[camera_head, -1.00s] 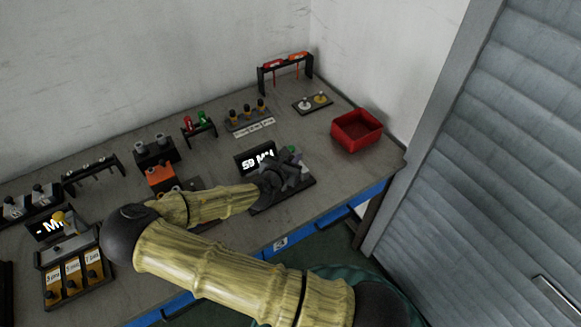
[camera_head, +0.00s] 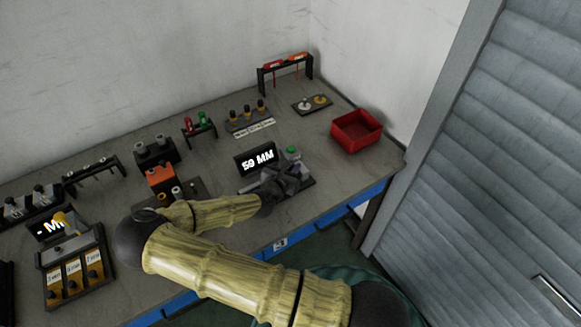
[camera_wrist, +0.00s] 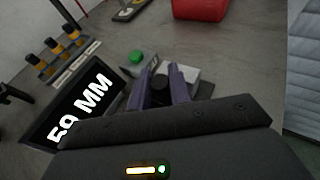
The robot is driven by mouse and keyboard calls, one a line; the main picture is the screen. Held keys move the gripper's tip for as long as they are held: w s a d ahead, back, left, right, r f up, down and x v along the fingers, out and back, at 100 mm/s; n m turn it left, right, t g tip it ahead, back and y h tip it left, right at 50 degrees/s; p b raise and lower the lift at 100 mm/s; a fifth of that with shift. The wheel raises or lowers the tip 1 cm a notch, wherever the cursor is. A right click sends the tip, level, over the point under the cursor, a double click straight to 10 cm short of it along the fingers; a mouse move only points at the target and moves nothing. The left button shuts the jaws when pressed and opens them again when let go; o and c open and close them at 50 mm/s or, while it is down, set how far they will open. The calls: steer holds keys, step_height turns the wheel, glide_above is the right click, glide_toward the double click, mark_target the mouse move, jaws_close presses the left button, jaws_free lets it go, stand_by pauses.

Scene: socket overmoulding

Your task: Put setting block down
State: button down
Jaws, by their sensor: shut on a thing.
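My gripper (camera_wrist: 160,88) shows in the wrist view as two purple fingers shut on the dark round knob (camera_wrist: 159,82) of what appears to be the setting block. The block's body is mostly hidden behind the gripper. In the head view my gripper (camera_head: 290,180) is low over the measuring station, in front of its black display (camera_head: 256,159) reading "59 MM". The display also shows in the wrist view (camera_wrist: 76,106), left of the fingers. A green button (camera_wrist: 136,57) and a light grey block (camera_wrist: 184,70) lie just beyond the fingers. I cannot tell whether the held block touches the station.
A red bin (camera_head: 356,132) stands at the back right. A rack with several labelled orange blocks (camera_head: 74,274) stands at the front left. Small fixtures and tool stands line the back of the grey table (camera_head: 225,160). The table's front edge is close to my arm.

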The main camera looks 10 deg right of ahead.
steer(key=c, duration=1.3)
jaws_free()
steer(key=shift+r, duration=0.1)
steer(key=b+v, duration=0.2)
steer(key=v, duration=1)
